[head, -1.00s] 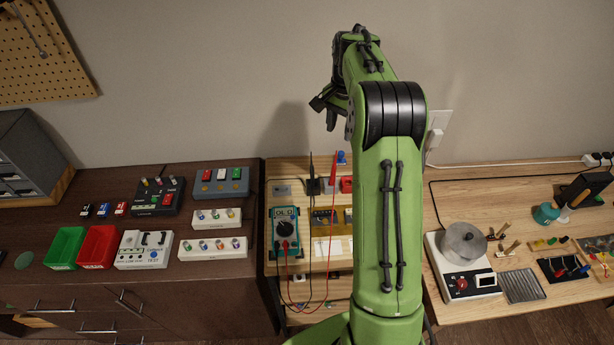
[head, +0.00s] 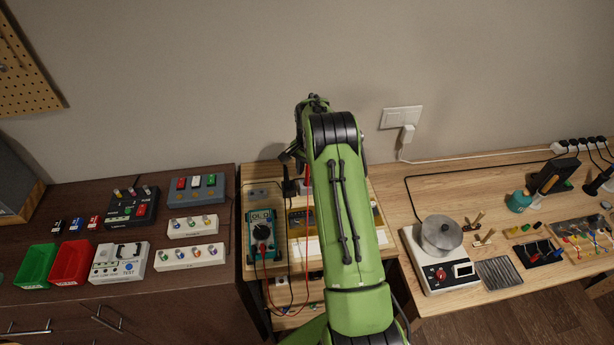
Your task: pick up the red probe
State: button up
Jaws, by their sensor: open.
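The red probe (head: 308,180) stands upright at the back of the small middle bench, just left of my green arm. Its red lead runs down and forward to the teal multimeter (head: 262,234). A black probe (head: 287,182) stands to its left. My gripper (head: 289,154) is open, low against the wall just above the two probes. My arm partly hides the gripper and the area right of the red probe. I cannot tell how far the jaws are from the probe.
A dark cabinet (head: 215,270) at left carries a green bin (head: 37,266), a red bin (head: 72,263) and several boxes. The right bench (head: 400,200) holds a scale with a metal pot (head: 440,234) and a grey tray (head: 498,272). A wall socket (head: 402,117) is behind.

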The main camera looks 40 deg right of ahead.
jog(key=shift+w+f, duration=0.1)
jog(key=shift+f, duration=0.65)
grip_shut()
